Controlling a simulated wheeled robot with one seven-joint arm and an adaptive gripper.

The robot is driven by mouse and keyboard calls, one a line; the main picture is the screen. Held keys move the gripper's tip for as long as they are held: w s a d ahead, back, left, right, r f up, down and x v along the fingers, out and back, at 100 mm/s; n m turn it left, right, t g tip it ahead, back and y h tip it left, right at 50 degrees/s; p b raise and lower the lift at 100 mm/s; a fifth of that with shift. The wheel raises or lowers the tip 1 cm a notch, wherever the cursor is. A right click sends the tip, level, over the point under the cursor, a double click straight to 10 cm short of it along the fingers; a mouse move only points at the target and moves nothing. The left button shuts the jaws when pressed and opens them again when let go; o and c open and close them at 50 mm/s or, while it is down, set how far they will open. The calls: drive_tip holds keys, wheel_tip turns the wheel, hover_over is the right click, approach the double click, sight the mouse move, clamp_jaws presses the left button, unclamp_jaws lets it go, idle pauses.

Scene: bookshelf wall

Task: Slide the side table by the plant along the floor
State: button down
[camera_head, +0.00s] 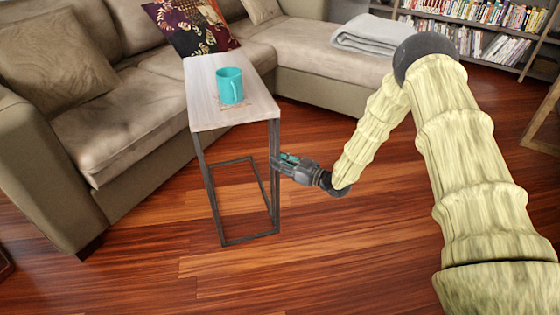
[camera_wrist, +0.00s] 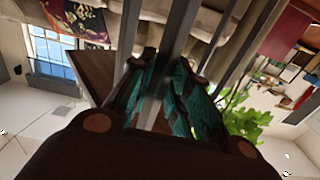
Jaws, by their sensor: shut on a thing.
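The side table (camera_head: 232,110) has a pale wood top and a dark metal frame, and stands upright on the floor in front of the sofa. A teal mug (camera_head: 230,86) stands upright on its top. My gripper (camera_head: 281,161) is at the table's right side, below the top. It is shut on a dark metal leg of the table. In the wrist view the teal-padded fingers of my gripper (camera_wrist: 163,98) close around a metal bar of the frame (camera_wrist: 170,45). The plant's green leaves (camera_wrist: 245,118) show at the right in the wrist view.
A beige sofa (camera_head: 130,115) with cushions lies behind and left of the table, close to it. A folded grey blanket (camera_head: 375,35) lies on its far section. Bookshelves (camera_head: 490,25) stand at the back right. The wood floor (camera_head: 330,245) is clear in front and to the right.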

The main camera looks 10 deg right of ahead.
drive_tip(key=c, duration=1.3)
unclamp_jaws()
drive_tip(key=shift+s+a, duration=0.15)
drive_tip(key=shift+a, duration=0.05)
drive_tip(key=shift+o, duration=0.2)
drive_tip(key=shift+d, duration=0.1)
drive_tip(key=shift+d, duration=0.1)
drive_tip(key=v, duration=1.1)
drive_tip(key=shift+s+d, duration=0.2)
drive_tip(key=shift+d, duration=0.1)
